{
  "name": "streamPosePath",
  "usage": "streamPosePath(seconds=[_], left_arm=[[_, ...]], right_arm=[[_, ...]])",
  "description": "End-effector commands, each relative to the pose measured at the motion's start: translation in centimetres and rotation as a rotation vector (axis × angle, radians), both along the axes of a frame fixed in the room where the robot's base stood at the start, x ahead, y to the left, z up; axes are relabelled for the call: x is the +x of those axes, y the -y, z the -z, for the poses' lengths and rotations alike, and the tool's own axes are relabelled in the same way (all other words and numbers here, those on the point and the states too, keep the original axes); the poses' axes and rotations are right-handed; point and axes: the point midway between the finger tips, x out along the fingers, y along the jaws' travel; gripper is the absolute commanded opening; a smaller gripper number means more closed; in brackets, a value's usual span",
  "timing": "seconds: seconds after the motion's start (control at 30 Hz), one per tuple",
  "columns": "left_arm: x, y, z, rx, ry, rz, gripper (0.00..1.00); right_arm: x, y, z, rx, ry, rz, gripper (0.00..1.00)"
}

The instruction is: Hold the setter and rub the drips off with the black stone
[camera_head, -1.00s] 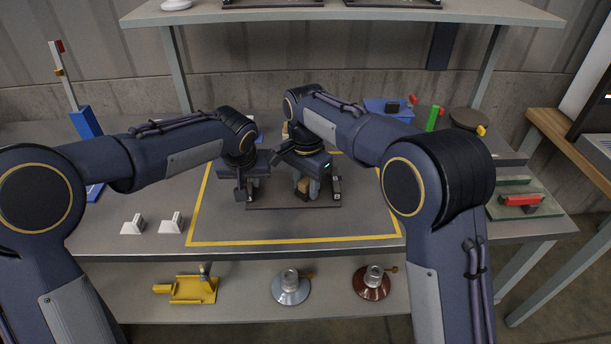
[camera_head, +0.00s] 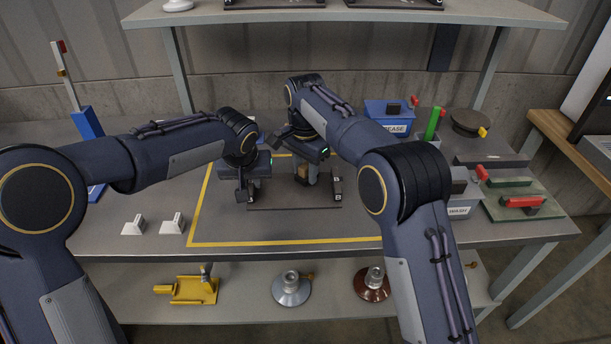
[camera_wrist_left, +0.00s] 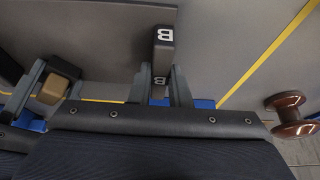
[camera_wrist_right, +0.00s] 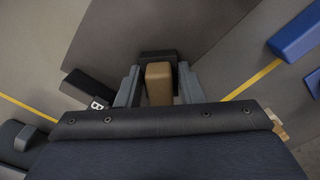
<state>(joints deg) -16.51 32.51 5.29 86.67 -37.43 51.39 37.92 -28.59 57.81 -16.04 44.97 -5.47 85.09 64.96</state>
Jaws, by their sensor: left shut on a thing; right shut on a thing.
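The setter (camera_head: 292,207) is a thin dark plate lying inside the yellow outline, with an upright dark lug at each end. My left gripper (camera_head: 245,193) is shut on the left lug, marked B, which shows between its fingers in the left wrist view (camera_wrist_left: 162,52). My right gripper (camera_head: 303,178) is over the far part of the plate, shut on a tan block (camera_wrist_right: 158,80). A black block, seemingly the black stone (camera_wrist_right: 157,56), sits against the tan block. Whether it touches the plate cannot be told. The right lug (camera_head: 337,192) stands free. No drips can be made out.
Two white stands (camera_head: 133,225) are at the left. A blue grease box (camera_head: 388,112), a grey bin (camera_head: 460,200) and a green board (camera_head: 520,204) with a red-handled tool are at the right. The plate's near side is clear.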

Motion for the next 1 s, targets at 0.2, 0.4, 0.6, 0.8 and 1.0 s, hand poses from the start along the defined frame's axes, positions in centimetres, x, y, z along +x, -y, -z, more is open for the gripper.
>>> streamPosePath(seconds=[0.2,0.4,0.6,0.8,1.0], left_arm=[[0.1,0.1,-0.2,-0.002,0.004,0.0,0.0],[0.1,0.0,-0.2,-0.004,0.006,-0.002,0.0],[0.1,0.0,-0.3,-0.004,0.007,-0.003,0.0],[0.2,0.0,-0.3,-0.004,0.007,-0.003,0.0],[0.2,0.0,-0.3,-0.004,0.007,-0.003,0.0]], right_arm=[[-0.7,0.0,0.1,0.0,-0.001,-0.001,0.09],[-2.6,-0.1,0.2,0.0,-0.004,-0.004,0.09],[-4.4,-0.1,0.2,-0.001,-0.005,-0.003,0.09],[-6.2,-0.1,0.2,-0.001,-0.006,-0.002,0.09],[-7.1,-0.1,-0.5,0.001,-0.001,-0.002,0.09]])
